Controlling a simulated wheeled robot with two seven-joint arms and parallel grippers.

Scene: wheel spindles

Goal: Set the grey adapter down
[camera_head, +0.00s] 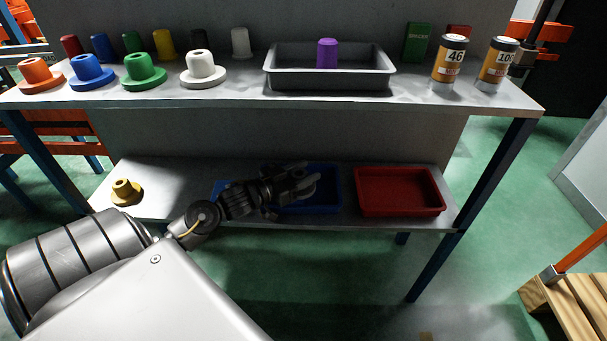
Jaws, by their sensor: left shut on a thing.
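My left gripper (308,175) reaches in from the left over the blue tray (328,203) on the lower shelf. It is shut on a small grey thing, which I take to be the grey adapter (307,188). The fingers cover much of the adapter, so its full shape is hidden. I cannot tell whether it touches the tray floor. My forearm hides the left part of the blue tray. My right gripper is not in view.
A red tray (400,210) stands right of the blue one, and a yellow flanged piece (125,192) at the left.

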